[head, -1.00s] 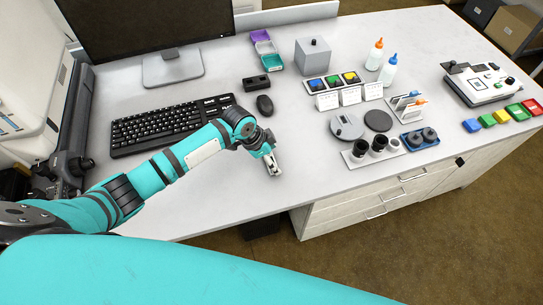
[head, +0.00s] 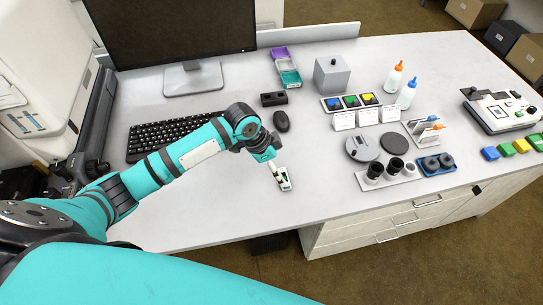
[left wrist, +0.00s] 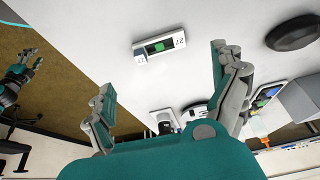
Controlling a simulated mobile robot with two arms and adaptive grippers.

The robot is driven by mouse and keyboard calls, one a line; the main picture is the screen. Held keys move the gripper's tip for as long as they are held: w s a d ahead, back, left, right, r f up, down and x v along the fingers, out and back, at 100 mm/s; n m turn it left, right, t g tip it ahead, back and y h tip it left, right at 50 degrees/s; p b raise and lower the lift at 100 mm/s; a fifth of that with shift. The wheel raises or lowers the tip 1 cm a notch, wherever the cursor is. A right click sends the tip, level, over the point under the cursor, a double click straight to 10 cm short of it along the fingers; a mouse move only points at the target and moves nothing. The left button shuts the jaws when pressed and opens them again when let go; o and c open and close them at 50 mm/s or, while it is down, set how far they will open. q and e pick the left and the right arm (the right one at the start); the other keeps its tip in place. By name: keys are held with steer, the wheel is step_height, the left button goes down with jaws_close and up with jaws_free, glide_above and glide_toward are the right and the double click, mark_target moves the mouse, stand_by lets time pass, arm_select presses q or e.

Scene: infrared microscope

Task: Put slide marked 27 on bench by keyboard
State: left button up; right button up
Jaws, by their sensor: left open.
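The slide marked 27 (head: 285,178) is a small white strip with a green and dark middle. It lies on the bench (head: 225,212), right of the keyboard (head: 160,138) and in front of the mouse (head: 282,121). In the left wrist view the slide (left wrist: 160,45) shows its 27 labels at both ends, between and beyond my left fingertips. My left gripper (head: 274,170) is open and empty close by the slide, its fingers (left wrist: 162,68) spread apart. A gripper, apparently my right one (left wrist: 30,62), is small at the left edge of the left wrist view, away from the bench.
A monitor (head: 170,32) stands behind the keyboard. To the right are a slide rack (head: 352,101) with colored pieces and white cards, bottles (head: 407,94), round discs (head: 394,141) and black-topped holders (head: 374,170). The bench front around the slide is clear.

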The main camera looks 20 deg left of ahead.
arm_select(q)
steer(key=v, duration=0.5)
steer(key=shift+s+a+r, duration=0.1)
steer(key=shift+r, duration=0.15)
